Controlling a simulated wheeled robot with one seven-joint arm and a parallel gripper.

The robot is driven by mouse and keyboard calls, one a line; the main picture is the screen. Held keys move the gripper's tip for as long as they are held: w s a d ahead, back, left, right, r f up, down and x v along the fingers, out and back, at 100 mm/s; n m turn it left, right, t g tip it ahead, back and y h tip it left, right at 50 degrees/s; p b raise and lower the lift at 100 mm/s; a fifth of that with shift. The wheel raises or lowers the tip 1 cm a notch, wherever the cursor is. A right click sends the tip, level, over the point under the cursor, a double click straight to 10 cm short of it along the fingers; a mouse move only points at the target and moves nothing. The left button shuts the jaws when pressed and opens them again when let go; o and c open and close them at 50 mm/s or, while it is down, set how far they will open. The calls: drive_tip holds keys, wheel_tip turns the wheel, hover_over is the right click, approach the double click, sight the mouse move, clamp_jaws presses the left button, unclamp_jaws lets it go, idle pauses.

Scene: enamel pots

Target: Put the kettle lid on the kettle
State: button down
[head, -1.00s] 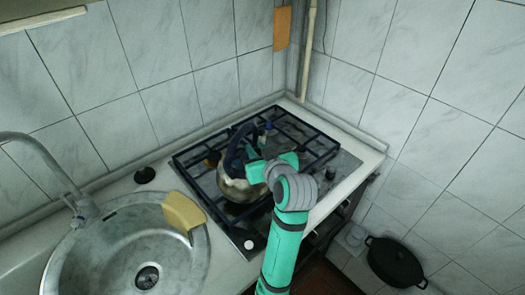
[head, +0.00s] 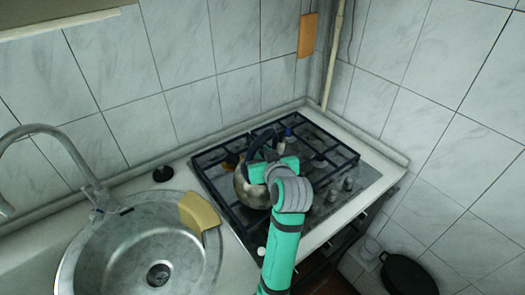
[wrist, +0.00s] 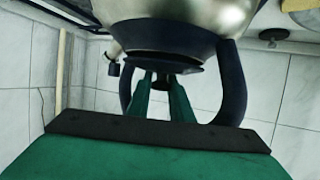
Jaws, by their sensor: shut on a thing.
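The kettle (head: 250,191) stands on the hob, a rounded steel body with a dark arched handle (head: 250,150). In the wrist view the kettle (wrist: 185,18) shows upside down at the top, its handle (wrist: 234,85) arching around my fingers. My gripper (wrist: 163,88) is shut on the knob of the dark kettle lid (wrist: 155,62), inside the handle arch. The lid is against or very close to the kettle's top opening; I cannot tell if it is fully seated. In the head view my gripper (head: 262,170) is over the kettle and hides the lid.
The gas hob (head: 212,158) has dark grates and sits in a corner between tiled walls. A round sink (head: 110,250) with a tap (head: 60,135) lies left, a yellow sponge-like piece (head: 199,212) on its edge. A black pot (head: 408,275) is low at the right.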

drive_tip(key=shift+s+d+f, duration=0.1)
drive_tip(key=shift+d, duration=0.25)
drive_tip(key=shift+a, duration=0.3)
drive_tip(key=c, duration=1.5)
unclamp_jaws()
drive_tip(key=shift+s+a, duration=0.1)
drive_tip(key=shift+a, duration=0.05)
drive_tip(key=shift+s+d, duration=0.1)
drive_tip(key=shift+d, duration=0.1)
drive_tip(key=shift+s+d+r, duration=0.1)
drive_tip(key=shift+s+r, duration=0.1)
drive_tip(key=shift+s, duration=0.15)
drive_tip(key=v, duration=0.9)
drive_tip(key=shift+s+r, duration=0.1)
drive_tip(key=shift+s, duration=0.25)
